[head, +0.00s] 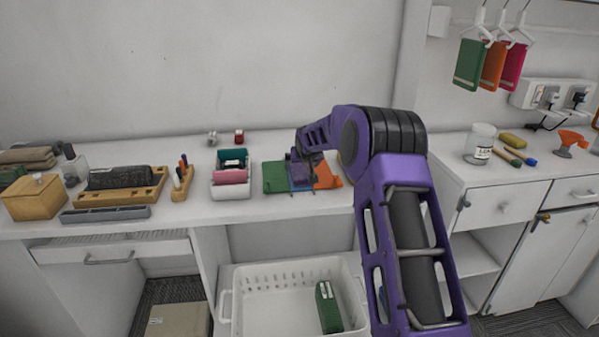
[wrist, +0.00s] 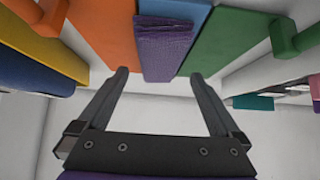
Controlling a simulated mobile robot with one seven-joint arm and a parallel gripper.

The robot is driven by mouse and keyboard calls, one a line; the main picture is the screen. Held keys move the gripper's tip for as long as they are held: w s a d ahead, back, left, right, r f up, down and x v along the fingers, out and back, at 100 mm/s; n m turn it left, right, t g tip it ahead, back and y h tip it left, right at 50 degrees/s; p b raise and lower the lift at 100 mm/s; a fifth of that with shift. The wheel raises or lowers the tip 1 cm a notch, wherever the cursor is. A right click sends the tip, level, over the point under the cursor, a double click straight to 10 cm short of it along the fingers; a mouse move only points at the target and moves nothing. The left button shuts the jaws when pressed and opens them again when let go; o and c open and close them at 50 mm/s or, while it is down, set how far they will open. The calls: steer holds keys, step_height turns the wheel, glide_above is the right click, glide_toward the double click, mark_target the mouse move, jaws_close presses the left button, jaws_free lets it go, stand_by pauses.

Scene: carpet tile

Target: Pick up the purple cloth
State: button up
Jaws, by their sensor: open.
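The purple cloth (wrist: 165,45) is a small folded, textured piece. In the wrist view it lies at the top centre, over a blue panel (wrist: 175,12) between an orange panel (wrist: 105,28) and a green panel (wrist: 232,35). In the head view the purple cloth (head: 300,174) is on the counter, partly hidden by my arm. My gripper (wrist: 158,72) is open and empty, its two fingers spread to either side of the cloth's near end in the picture. I cannot tell whether they touch anything. In the head view my gripper (head: 303,160) is over the cloth and its fingertips are hard to make out.
The counter (head: 200,208) holds a white bin (head: 231,190) with coloured items, a wooden pen block (head: 181,180) and a wooden tray (head: 120,192) to the left. A white basket (head: 255,300) stands below. A glass jar (head: 480,145) stands at the right.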

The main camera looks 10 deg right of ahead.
mark_target(300, 167)
steer(key=shift+w+r+x, duration=0.1)
steer(key=shift+x, duration=1.2)
steer(key=shift+w+r+x, duration=0.1)
steer(key=shift+x, duration=1.2)
steer(key=shift+c, duration=0.3)
steer(key=c, duration=1.3)
steer(key=shift+o, duration=0.2)
steer(key=shift+r, duration=0.1)
